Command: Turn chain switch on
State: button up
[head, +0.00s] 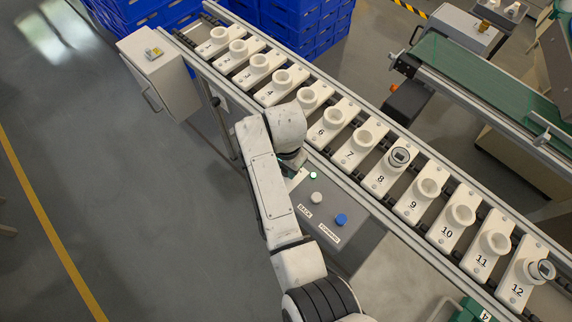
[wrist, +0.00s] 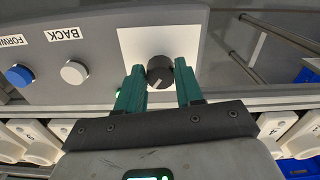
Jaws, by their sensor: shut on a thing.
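The chain switch looks to be a round black knob (wrist: 159,72) with a short white pointer line, on a white plate (wrist: 126,40) of the grey control panel in the wrist view. My gripper (wrist: 158,67) has its two green fingers on either side of the knob and is shut on it. The pointer line slants toward the lower left in that view. In the head view the knob and fingers are hidden behind my arm. The panel (head: 352,222) there stands at the near side of the conveyor.
Beside the knob are a white BACK button (wrist: 74,72) and a blue FORWARD button (wrist: 19,75). Numbered white socket carriers (head: 364,143) line the conveyor; carriers 8 and 12 hold dark-ended pieces. A white cabinet (head: 160,75) stands left; blue crates (head: 300,20) are behind.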

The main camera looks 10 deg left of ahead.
jog(key=o, duration=1)
notch_tip(320, 180, up, 11)
jog(key=shift+f+b, duration=0.1)
jog(key=shift+b, duration=0.2)
jog(key=shift+d, duration=0.1)
